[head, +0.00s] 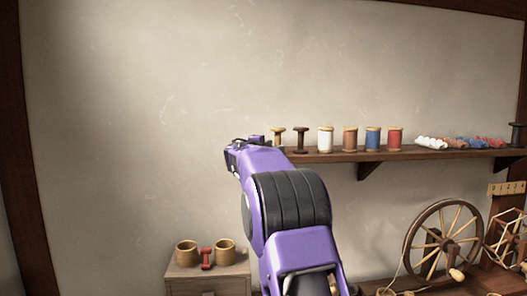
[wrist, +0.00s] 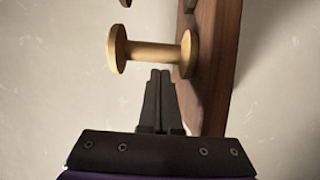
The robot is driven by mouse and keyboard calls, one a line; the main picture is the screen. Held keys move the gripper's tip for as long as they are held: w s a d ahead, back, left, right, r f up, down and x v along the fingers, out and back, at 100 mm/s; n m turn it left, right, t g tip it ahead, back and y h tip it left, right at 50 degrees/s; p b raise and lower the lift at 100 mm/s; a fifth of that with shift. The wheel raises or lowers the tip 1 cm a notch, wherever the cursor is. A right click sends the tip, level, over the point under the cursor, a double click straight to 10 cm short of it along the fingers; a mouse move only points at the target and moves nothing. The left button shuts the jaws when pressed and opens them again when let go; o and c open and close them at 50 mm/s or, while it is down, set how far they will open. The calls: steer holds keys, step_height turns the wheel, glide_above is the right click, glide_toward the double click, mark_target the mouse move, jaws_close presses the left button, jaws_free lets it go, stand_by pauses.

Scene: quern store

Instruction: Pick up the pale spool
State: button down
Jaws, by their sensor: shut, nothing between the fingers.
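The pale spool (head: 278,136) is bare light wood and stands upright at the left end of the wall shelf, partly hidden by my arm in the head view. In the wrist view the pale spool (wrist: 152,54) lies across the picture, with one flange against the shelf. My gripper (wrist: 160,74) is shut and empty, its fingertips just below the spool's shaft in that view. I cannot tell whether they touch it. In the head view my arm hides most of the gripper.
A dark spool (head: 300,139) stands just right of the pale one. White (head: 325,139), brown (head: 350,138), blue (head: 373,138) and red (head: 395,138) thread spools follow along the shelf (head: 340,155). Two mugs and a red spool (head: 206,258) stand on a cabinet below. A spinning wheel (head: 441,240) is lower right.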

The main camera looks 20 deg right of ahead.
steer(key=s+b, duration=0.1)
steer(key=s+d+b, duration=0.1)
steer(key=s, duration=0.1)
steer(key=shift+d+f+b, duration=0.25)
steer(key=shift+d+b, duration=0.05)
steer(key=shift+b, duration=0.1)
steer(key=shift+s+d+r, duration=0.2)
steer(key=shift+s, duration=0.15)
